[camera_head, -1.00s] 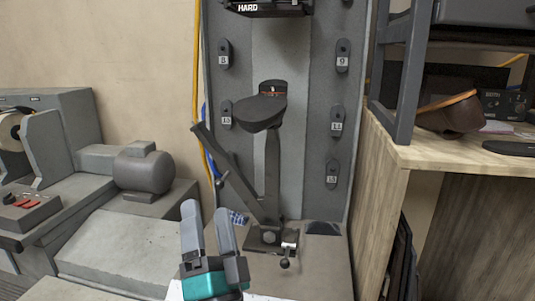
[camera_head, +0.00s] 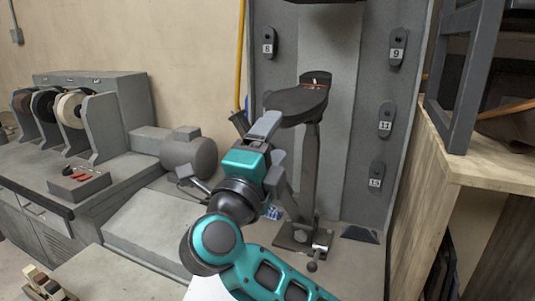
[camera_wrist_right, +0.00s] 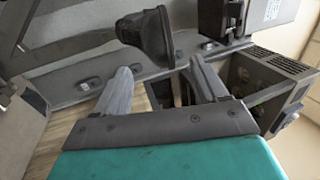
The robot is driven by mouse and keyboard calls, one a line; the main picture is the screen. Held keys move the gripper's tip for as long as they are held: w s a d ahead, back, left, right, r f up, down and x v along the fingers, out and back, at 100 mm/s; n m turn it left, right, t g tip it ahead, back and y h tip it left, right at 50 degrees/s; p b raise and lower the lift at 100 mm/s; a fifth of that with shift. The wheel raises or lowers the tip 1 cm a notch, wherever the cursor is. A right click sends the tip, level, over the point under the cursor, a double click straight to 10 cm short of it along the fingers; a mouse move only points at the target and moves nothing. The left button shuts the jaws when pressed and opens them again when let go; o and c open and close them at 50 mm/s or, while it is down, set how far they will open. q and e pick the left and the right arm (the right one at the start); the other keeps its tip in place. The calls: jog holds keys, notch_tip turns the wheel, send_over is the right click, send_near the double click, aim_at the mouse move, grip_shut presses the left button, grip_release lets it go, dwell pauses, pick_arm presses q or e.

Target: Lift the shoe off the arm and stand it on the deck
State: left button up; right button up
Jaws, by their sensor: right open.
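The shoe (camera_head: 302,103) is a dark, sole-like shape resting on top of the upright grey arm (camera_head: 310,170). It also shows as a dark form in the right wrist view (camera_wrist_right: 150,35), beyond the fingertips. My right gripper (camera_head: 268,124) is open, near the shoe's left end and partly in front of the arm. In the right wrist view its two fingers (camera_wrist_right: 160,82) are apart with nothing clearly between them; I cannot tell whether they touch the shoe. The flat grey deck (camera_head: 345,268) lies around the arm's foot. My left gripper is not in view.
A grey panel with numbered hooks (camera_head: 385,120) stands behind the arm. A wooden shelf unit (camera_head: 490,175) closes off the right side. A grey motor (camera_head: 190,155) and grinding wheels (camera_head: 72,108) stand at left. A small lever (camera_head: 313,265) sticks out by the arm's foot.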

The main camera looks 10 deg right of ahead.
aim_at(284, 123)
jog(key=p+x, duration=0.1)
jog(key=x, duration=0.3)
jog(key=shift+d+r, duration=0.1)
jog(key=shift+p+x, duration=0.65)
jog(key=shift+x, duration=0.65)
jog(key=shift+w, duration=0.1)
grip_shut()
jog(key=shift+r, duration=0.1)
